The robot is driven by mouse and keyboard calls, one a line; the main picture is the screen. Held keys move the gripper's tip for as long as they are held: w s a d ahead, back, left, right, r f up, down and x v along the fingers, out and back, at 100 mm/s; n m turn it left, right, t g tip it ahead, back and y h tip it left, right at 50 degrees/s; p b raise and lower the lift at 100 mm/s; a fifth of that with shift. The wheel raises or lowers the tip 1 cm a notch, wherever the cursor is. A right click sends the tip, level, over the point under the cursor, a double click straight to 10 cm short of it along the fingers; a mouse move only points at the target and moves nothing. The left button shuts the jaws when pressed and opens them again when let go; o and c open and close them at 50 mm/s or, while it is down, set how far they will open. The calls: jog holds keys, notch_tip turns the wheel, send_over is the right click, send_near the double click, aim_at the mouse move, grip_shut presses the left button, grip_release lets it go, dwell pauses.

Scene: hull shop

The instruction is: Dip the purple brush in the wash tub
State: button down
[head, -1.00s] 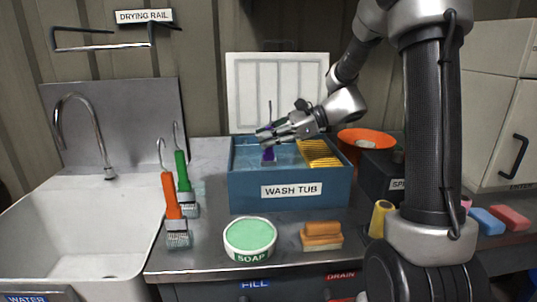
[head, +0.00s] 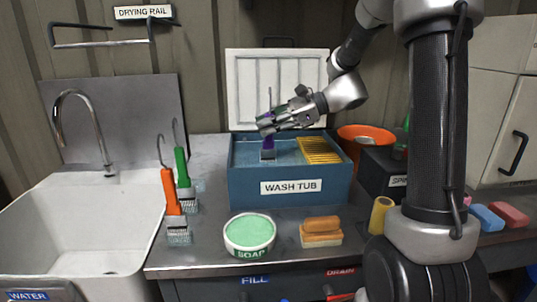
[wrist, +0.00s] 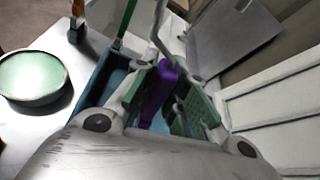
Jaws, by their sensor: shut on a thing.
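The purple brush (head: 269,144) hangs upright, bristles down, in the left part of the blue wash tub (head: 240,187). Its grey head shows against the water; I cannot tell whether the bristle tips touch it. My gripper (head: 267,124) is above the tub, shut on the purple handle. In the wrist view the purple handle (wrist: 167,75) sits between the green pads of my gripper (wrist: 165,98). The brush's bristles are hidden there.
A yellow ribbed rack (head: 319,151) fills the tub's right part. The white lid (head: 277,88) stands behind. An orange brush (head: 171,190) and green brush (head: 183,168) stand left, near the sink (head: 85,225). Soap (head: 249,232) and an orange block brush (head: 321,232) are in front.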

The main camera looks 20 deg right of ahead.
jog(key=shift+r, duration=5.3)
